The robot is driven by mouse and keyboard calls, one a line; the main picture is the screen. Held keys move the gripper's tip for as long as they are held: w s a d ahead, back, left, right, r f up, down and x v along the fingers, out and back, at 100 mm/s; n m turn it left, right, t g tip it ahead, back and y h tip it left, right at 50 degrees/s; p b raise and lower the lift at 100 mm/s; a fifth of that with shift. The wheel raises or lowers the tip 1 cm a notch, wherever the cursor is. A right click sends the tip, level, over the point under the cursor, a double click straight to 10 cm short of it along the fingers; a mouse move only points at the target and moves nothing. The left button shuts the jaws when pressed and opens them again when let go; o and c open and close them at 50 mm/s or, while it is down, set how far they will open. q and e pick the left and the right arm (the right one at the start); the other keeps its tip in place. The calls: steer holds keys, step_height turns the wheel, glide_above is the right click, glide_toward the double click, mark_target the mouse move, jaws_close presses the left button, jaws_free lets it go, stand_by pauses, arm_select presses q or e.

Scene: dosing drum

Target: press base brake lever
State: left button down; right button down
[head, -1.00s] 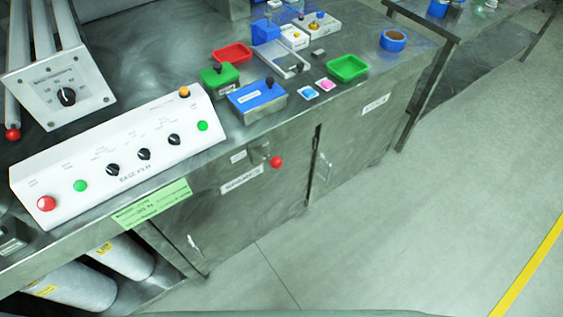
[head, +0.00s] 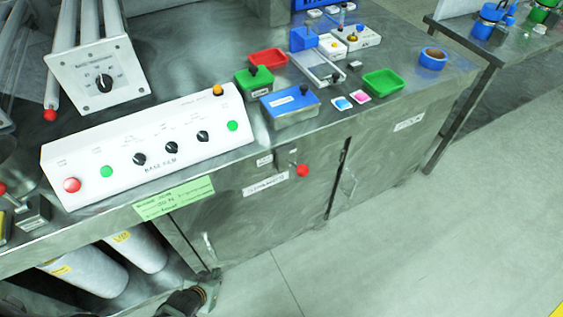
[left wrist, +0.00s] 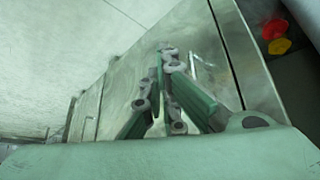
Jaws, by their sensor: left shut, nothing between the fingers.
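My right gripper is not in view.
The white control panel (head: 150,145) stands on the steel bench above, with a green label (head: 174,197) on the edge. Pale rolls (head: 90,268) lie on the shelf at lower left. The floor (head: 400,250) at right is clear.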

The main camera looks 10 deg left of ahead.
arm_select(q)
steer(key=w+d+r+t+h+b, duration=0.1)
steer(key=w+d+r+t+h, duration=0.15)
steer(key=w+r, duration=0.4)
steer(key=w+d+r+t+h+b, duration=0.1)
steer(key=w+d+r, duration=0.3)
steer(key=r, duration=0.6)
steer(key=w+d+r+t+h+b, duration=0.1)
steer(key=w+d+r+t+h, duration=0.1)
steer(key=w+d+r, duration=0.45)
steer(key=a+r+n+t+h, duration=0.1)
steer(key=a+r+h, duration=0.1)
steer(key=r, duration=0.7)
steer(key=s+a+r+n+t+h, duration=0.1)
steer(key=a+r+h, duration=0.1)
steer(key=r+h, duration=0.3)
step_height(320, 180, up, 5)
steer(key=shift+s+a+f+b, duration=0.15)
steer(key=shift+s+b, duration=0.1)
steer(key=shift+b, duration=0.05)
steer(key=shift+h, duration=0.25)
steer(key=p, duration=0.2)
glide_above(296, 166)
steer(key=s+a, duration=0.1)
steer(key=a, duration=0.4)
steer(key=shift+s+d+f, duration=0.4)
steer(key=shift+s+d, duration=0.05)
steer(key=shift+d, duration=0.1)
